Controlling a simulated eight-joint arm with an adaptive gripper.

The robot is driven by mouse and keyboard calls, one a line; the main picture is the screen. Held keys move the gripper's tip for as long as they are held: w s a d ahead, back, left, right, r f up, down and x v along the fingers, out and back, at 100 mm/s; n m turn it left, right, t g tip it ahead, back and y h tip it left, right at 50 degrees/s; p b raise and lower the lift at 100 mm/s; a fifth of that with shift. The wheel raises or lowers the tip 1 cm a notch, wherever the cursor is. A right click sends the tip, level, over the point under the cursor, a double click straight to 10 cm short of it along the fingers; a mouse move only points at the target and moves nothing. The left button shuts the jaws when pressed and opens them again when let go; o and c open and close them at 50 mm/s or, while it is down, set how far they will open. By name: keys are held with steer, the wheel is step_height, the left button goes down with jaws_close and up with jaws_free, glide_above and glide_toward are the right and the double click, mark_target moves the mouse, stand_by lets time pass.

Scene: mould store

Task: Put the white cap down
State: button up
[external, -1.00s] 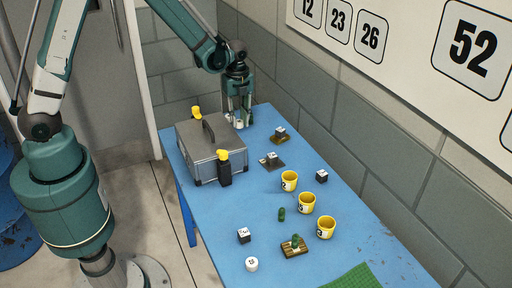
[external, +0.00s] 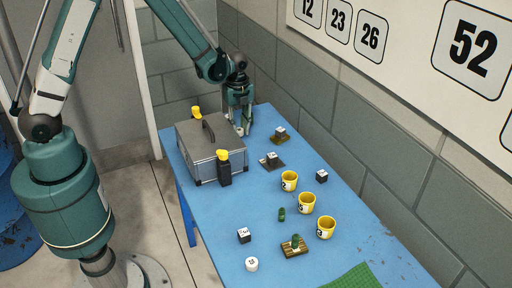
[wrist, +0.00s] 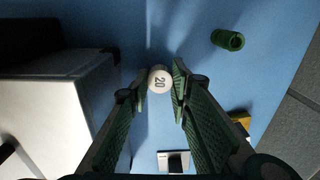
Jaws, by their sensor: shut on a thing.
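A white cap (wrist: 160,80) marked 20 sits between my gripper's fingertips in the wrist view. My gripper (wrist: 159,88) is shut on it. In the external view my gripper (external: 241,129) points down at the far end of the blue table, just behind and to the right of the metal case. The cap (external: 238,131) is only a small pale spot there, partly hidden by the fingers. I cannot tell whether it touches the table. Another white cap (external: 251,264) stands on the table near the front.
The metal case (external: 210,147) with yellow latches is close on the left. A green cylinder (wrist: 228,39) lies near my gripper. Yellow cups (external: 306,203) stand further along the table.

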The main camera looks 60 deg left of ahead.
mark_target(239, 129)
steer(key=shift+f, duration=0.2)
steer(key=o, duration=0.6)
steer(key=shift+r, duration=0.1)
steer(key=shift+o, duration=0.2)
steer(key=shift+r, duration=0.1)
step_height(239, 129, up, 12)
steer(key=p, duration=0.1)
stand_by(0.5)
stand_by(0.5)
